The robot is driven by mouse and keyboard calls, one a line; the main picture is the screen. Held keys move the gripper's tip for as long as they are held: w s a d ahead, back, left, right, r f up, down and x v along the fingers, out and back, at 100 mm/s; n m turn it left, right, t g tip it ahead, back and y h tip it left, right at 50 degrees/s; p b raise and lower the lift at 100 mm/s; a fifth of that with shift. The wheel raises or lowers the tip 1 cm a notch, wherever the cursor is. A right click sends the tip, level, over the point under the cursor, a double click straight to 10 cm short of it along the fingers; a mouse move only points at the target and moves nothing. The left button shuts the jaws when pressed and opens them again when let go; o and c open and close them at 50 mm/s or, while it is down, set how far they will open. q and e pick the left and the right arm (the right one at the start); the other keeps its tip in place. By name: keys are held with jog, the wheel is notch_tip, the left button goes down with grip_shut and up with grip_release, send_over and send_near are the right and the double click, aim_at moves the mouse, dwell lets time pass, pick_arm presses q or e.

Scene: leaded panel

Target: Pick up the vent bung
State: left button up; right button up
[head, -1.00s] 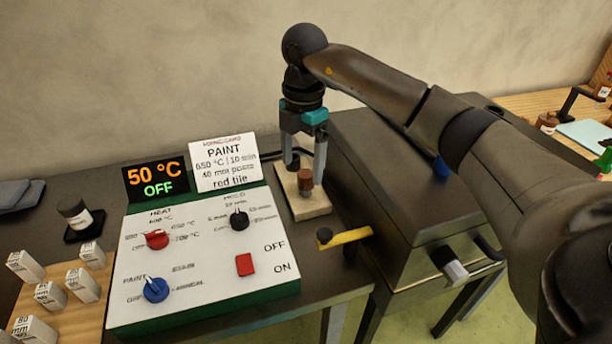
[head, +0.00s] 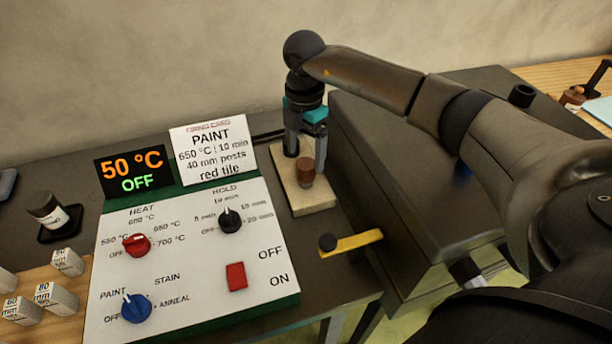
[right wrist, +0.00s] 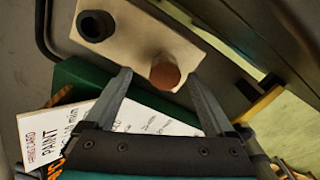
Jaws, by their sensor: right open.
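The vent bung appears to be the short brown cylinder (head: 305,172) standing on a cream block (head: 312,202) behind the yellow handle. It also shows in the right wrist view (right wrist: 165,73), upright on the block. My right gripper (head: 306,158) points down over the block, open. In the right wrist view its fingertips (right wrist: 159,74) lie to either side of the brown cylinder, with gaps; contact is not visible. A black ring-shaped piece (right wrist: 96,25) sits on the same block. My left gripper is not in view.
A control panel (head: 190,290) with knobs, a display (head: 142,173) and a firing card (head: 208,152) stands left of the block. The dark kiln (head: 385,170) stands close on its right, below my right arm. A yellow handle (head: 352,244) juts out in front.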

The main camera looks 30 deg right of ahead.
aim_at(306, 163)
jog(key=shift+f, duration=0.6)
jog(key=f, duration=0.2)
jog(key=s+f, duration=0.1)
jog(key=f, duration=0.1)
jog(key=shift+a+f, duration=0.1)
jog(key=shift+f, duration=0.1)
jog(key=shift+w+f, duration=0.1)
jog(key=shift+f, duration=0.25)
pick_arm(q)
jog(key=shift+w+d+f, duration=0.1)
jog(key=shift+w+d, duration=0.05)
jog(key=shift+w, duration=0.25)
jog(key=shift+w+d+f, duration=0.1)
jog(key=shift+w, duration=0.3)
pick_arm(e)
jog(key=c, duration=0.3)
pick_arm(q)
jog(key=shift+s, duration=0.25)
pick_arm(e)
jog(key=shift+r, duration=0.1)
grip_shut()
